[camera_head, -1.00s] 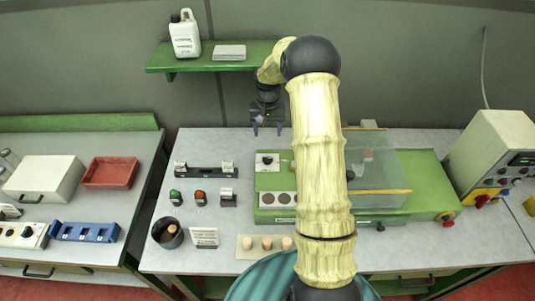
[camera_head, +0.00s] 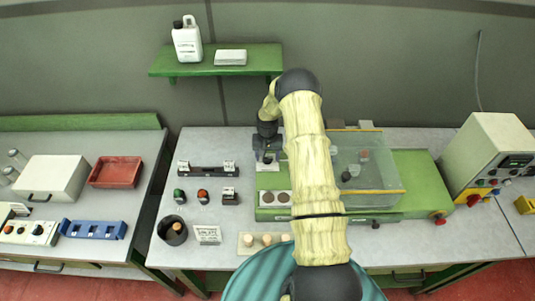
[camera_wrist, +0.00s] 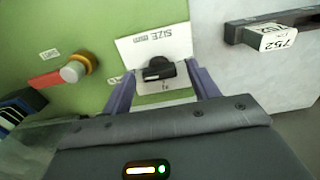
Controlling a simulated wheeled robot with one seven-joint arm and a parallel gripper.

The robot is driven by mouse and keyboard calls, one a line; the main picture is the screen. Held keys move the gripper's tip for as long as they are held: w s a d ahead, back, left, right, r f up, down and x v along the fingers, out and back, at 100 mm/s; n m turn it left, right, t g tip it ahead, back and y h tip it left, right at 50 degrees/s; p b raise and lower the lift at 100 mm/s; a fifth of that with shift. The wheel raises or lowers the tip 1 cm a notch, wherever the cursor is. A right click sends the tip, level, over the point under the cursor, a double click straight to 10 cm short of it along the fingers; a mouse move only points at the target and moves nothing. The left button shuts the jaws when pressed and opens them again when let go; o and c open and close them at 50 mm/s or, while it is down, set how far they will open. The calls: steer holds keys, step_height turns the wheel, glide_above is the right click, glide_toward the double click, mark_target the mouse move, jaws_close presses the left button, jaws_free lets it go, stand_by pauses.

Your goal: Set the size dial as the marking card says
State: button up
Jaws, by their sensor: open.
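The size dial is a black knob (camera_wrist: 158,69) on a white plate marked SIZE (camera_wrist: 165,43), on the green machine. In the wrist view the plate appears upside down. My gripper (camera_wrist: 162,74) is open, its two purple fingers on either side of the knob. I cannot tell whether they touch it. In the head view my gripper (camera_head: 267,158) is over the dial plate (camera_head: 267,168) and hides the knob. A small standing card (camera_head: 207,233) on the table front, perhaps the marking card, has writing too small to read.
A black rail (camera_head: 206,169) with white tags lies left of the machine; one tag (camera_wrist: 280,38) reads 752. A red lever with a round knob (camera_wrist: 74,71) is beside the dial. A clear cover (camera_head: 372,172) stands on the machine. Cork stoppers (camera_head: 266,239) sit in front.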

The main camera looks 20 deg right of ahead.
steer(key=c, duration=1)
steer(key=shift+f+n+b, duration=0.1)
steer(key=shift+n+b, duration=0.2)
steer(key=shift+b, duration=0.2)
steer(key=n+b, duration=0.2)
steer(key=shift+f+b, duration=0.15)
steer(key=shift+b, duration=0.15)
steer(key=n+b, duration=0.3)
steer(key=n, duration=0.2)
steer(key=shift+n+b, duration=0.35)
steer(key=shift+n, duration=0.05)
steer(key=n+b, duration=0.1)
steer(key=n, duration=0.3)
steer(key=shift+r, duration=0.2)
steer(key=n+b, duration=0.1)
steer(key=n, duration=0.4)
steer(key=shift+r+n, duration=0.1)
steer(key=shift+n, duration=0.2)
